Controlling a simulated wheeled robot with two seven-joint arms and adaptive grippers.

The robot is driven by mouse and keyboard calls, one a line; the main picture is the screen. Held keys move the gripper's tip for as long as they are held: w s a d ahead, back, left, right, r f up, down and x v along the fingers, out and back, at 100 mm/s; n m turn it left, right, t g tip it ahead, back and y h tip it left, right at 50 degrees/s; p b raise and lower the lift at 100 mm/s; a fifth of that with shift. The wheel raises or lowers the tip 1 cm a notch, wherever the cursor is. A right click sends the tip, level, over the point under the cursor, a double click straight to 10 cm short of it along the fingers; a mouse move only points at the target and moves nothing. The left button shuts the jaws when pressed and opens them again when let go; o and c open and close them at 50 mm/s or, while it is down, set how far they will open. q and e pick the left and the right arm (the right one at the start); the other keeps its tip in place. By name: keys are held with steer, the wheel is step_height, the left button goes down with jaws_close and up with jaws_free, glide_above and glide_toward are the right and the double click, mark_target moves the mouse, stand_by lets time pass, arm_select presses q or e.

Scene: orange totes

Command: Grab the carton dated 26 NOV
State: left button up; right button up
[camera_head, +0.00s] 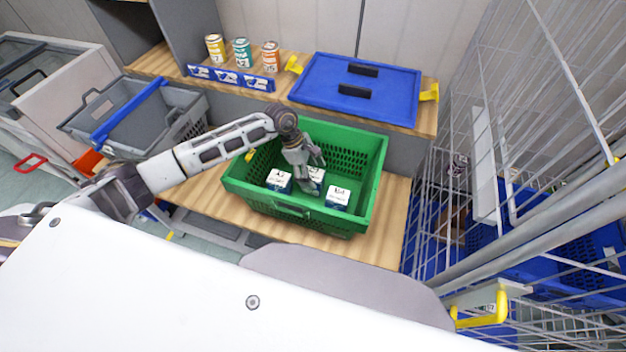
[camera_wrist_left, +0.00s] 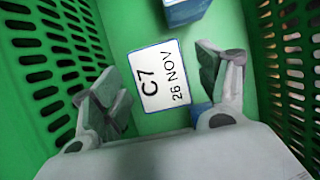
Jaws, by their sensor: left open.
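The carton labelled C7, 26 NOV (camera_wrist_left: 160,78) shows its white top in the left wrist view, between my left gripper's open fingers (camera_wrist_left: 163,88). I cannot tell whether the fingers touch it. In the head view my left gripper (camera_head: 305,172) reaches down into the green crate (camera_head: 370,165) over the middle carton (camera_head: 318,177), partly hiding it. A blue and white carton (camera_head: 279,180) stands to its left and another (camera_head: 338,197) to its right. Their labels are too small to read. My right gripper is not in view.
Several cans (camera_head: 241,52) and small blue boxes (camera_head: 227,77) stand on the shelf behind. A blue lid (camera_head: 400,85) with yellow handles lies behind the crate. A grey tote (camera_head: 190,120) is at left, a wire cage (camera_head: 470,180) at right. The crate's walls surround my gripper.

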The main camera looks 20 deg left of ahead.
arm_select(q)
steer(key=shift+d+f, duration=0.2)
steer(key=shift+f, duration=0.4)
steer(key=shift+c, duration=0.2)
steer(key=c, duration=1.3)
